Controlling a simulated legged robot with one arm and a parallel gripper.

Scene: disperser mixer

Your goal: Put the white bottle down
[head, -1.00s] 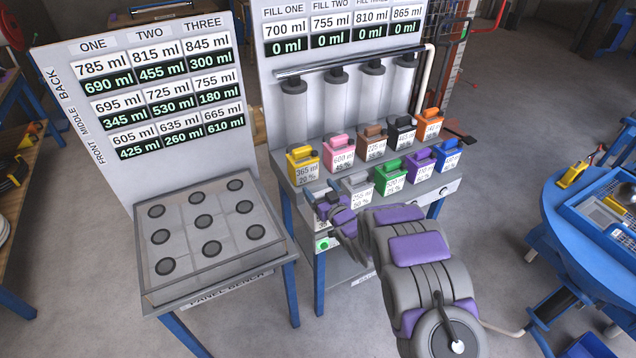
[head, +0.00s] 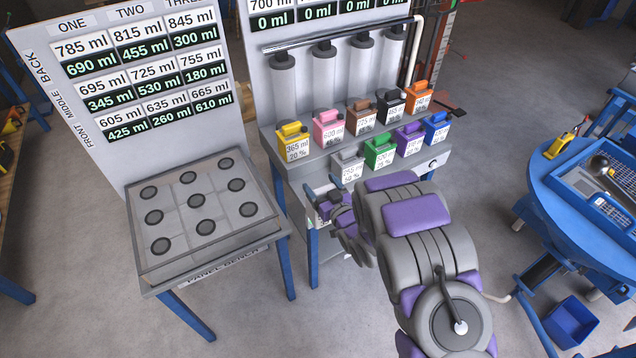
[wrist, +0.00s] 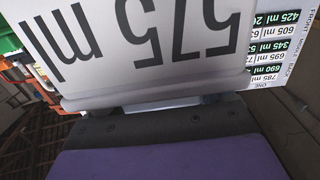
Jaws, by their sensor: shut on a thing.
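The white bottle (wrist: 150,50) fills the top of the wrist view, very close, with an upside-down 575 ml label. My gripper (wrist: 155,108) is shut on it; the dark and purple gripper body fills the lower part of that view. In the head view my gripper (head: 328,203) is at the front edge of the filling bench, in front of and below the grey bottle (head: 347,168).
Yellow (head: 293,143), pink (head: 328,129), green (head: 380,151) and other coloured bottles stand in two rows on the filling bench (head: 320,167). The panel bench (head: 205,210) on the left has several round dark pads and no bottles. A blue round table (head: 550,190) stands right.

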